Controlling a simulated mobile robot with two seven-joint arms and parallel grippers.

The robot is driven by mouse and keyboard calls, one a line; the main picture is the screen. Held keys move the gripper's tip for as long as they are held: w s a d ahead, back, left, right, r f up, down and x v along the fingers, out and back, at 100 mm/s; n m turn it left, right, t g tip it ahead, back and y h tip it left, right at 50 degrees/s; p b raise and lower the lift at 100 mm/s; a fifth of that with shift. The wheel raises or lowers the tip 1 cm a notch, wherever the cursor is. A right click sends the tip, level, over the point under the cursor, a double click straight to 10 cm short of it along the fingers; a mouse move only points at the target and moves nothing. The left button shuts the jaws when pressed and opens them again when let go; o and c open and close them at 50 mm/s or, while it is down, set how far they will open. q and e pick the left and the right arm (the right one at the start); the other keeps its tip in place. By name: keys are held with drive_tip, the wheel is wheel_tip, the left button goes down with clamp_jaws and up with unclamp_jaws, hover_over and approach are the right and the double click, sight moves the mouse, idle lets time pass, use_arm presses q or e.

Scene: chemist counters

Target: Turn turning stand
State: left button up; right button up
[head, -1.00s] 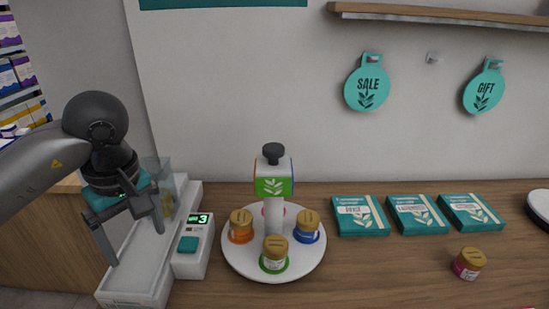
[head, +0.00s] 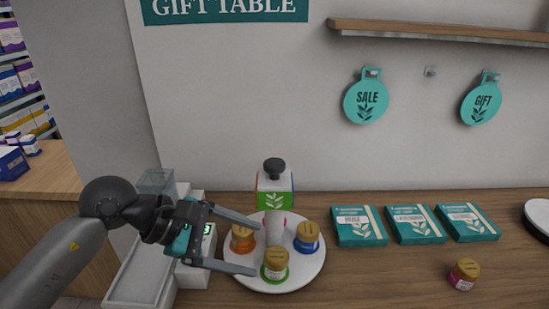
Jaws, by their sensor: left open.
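The turning stand is a round white plate (head: 309,272) on the wooden counter, with a white centre post topped by a block (head: 274,190) showing a green leaf face and a dark knob (head: 274,168). Three gold-lidded jars stand on it: orange-based (head: 242,239) at left, green-based (head: 276,264) at front, blue-based (head: 307,237) at right. My left gripper (head: 257,248) is open, its fingers reaching from the left over the plate's left part. The orange-based jar appears between the fingers; I cannot tell whether they touch it. My right gripper is not in view.
Several teal boxes (head: 359,226) lie at right, with a loose gold-lidded jar (head: 463,274) in front. The counter between plate and jar is clear.

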use_arm(q)
wheel_tip(320, 180, up, 4)
drive_tip(key=w+n+t+h+p, duration=0.2)
drive_tip(key=n+t+h, duration=0.2)
drive_tip(key=n+t, duration=0.15)
drive_tip(key=n+t+y, duration=0.1)
drive_tip(key=n+t, duration=0.4)
drive_tip(key=n, duration=0.2)
approach(267, 170)
drive_tip(key=shift+m+g, duration=0.25)
drive_tip(key=p+x, duration=0.1)
drive_tip(key=x, duration=1.1)
drive_tip(key=shift+w+a+r+p, duration=0.1)
drive_tip(key=shift+w+p, duration=0.1)
drive_tip(key=shift+p, duration=0.15)
clamp_jaws()
